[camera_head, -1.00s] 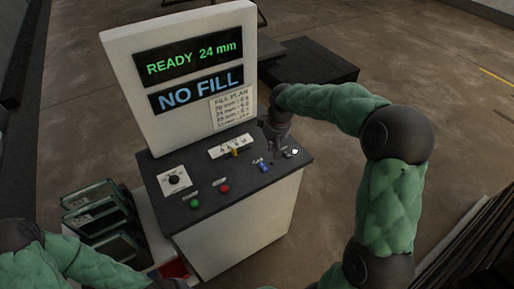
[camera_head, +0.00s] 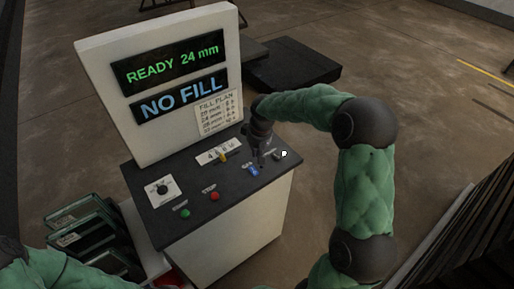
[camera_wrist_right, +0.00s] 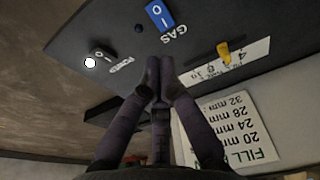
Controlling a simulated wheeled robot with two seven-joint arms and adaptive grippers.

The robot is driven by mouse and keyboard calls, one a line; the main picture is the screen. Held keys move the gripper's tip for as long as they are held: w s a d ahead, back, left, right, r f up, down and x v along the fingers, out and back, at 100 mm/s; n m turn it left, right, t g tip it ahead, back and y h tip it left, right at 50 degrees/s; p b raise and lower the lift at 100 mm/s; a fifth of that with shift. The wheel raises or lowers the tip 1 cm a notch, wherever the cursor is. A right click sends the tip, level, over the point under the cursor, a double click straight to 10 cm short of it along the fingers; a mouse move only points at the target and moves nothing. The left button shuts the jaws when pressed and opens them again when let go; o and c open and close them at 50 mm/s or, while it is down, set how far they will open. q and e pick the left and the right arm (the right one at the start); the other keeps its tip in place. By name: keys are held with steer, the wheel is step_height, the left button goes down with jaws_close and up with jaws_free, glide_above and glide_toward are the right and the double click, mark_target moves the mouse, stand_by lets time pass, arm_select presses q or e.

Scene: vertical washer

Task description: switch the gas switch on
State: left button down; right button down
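The gas switch (camera_head: 253,170) is a small blue rocker on the dark, sloping control panel. In the right wrist view the gas switch (camera_wrist_right: 159,14) shows at the top edge, with O and I marks and a GAS label beside it. I cannot tell which side of it is pressed. My right gripper (camera_head: 260,154) is just behind the switch, above the panel. In the right wrist view its fingertips (camera_wrist_right: 160,66) are together with nothing between them, apart from the switch in the picture. My left gripper is out of view; part of my left arm shows at lower left.
A black power switch (camera_wrist_right: 103,52) with a lit white spot is near the gas switch. A yellow selector (camera_head: 223,157), black knob (camera_head: 162,187), green button (camera_head: 185,213) and red button (camera_head: 214,196) share the panel. The display (camera_head: 180,90) reads READY 24 mm, NO FILL.

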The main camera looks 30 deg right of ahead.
mark_target(253, 167)
steer(key=f, duration=0.3)
steer(key=w+f, duration=0.1)
steer(key=f, duration=0.1)
steer(key=f+b, duration=0.1)
steer(key=f, duration=0.2)
steer(key=shift+w+f, duration=0.3)
steer(key=shift+f, duration=0.05)
steer(key=shift+a, duration=0.1)
